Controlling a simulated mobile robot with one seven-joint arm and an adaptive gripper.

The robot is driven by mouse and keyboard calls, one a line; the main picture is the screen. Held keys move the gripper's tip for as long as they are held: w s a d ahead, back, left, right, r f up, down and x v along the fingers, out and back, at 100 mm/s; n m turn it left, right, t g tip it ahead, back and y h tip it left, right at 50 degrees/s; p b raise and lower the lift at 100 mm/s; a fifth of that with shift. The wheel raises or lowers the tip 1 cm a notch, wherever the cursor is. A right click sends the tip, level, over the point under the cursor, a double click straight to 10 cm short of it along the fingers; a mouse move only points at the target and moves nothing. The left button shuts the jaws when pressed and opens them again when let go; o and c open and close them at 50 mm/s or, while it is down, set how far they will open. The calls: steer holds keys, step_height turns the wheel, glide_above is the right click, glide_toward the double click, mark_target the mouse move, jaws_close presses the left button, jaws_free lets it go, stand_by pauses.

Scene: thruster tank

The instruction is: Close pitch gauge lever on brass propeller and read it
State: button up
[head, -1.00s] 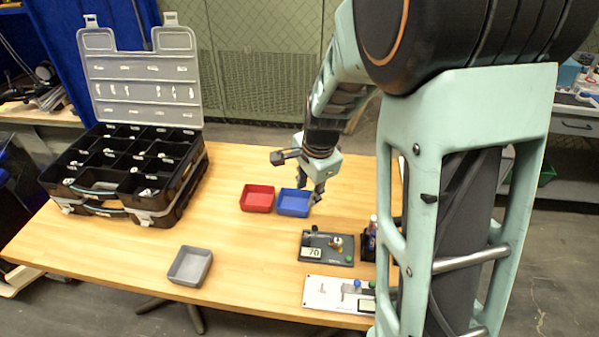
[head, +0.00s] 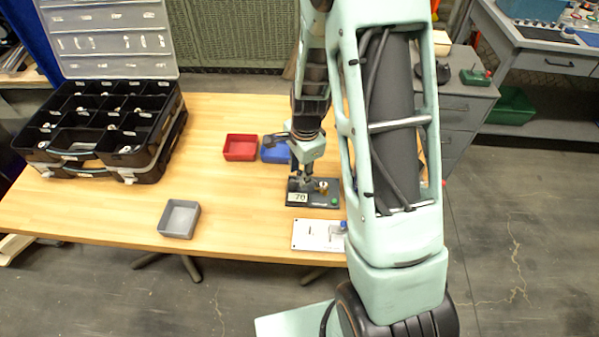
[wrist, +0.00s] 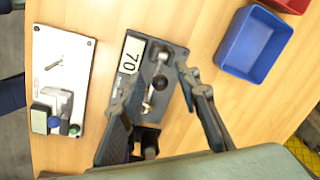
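The pitch gauge is a dark plate (head: 318,201) with a "70" card (head: 298,197); in the wrist view the plate (wrist: 176,52) lies below my gripper. A small brass piece (head: 323,187), apparently the propeller, stands on it in the head view. In the head view my gripper (head: 306,180) is over the plate's left part.
A white plate (head: 312,236) with another gauge lies in front. A red bin (head: 240,147) and a blue bin (head: 275,152) stand behind. A grey bin (head: 179,218) is at front left, a black compartment case (head: 100,128) at far left. The table between is clear.

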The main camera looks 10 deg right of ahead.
steer(key=shift+f, duration=0.4)
steer(key=shift+c, duration=0.3)
jaws_close()
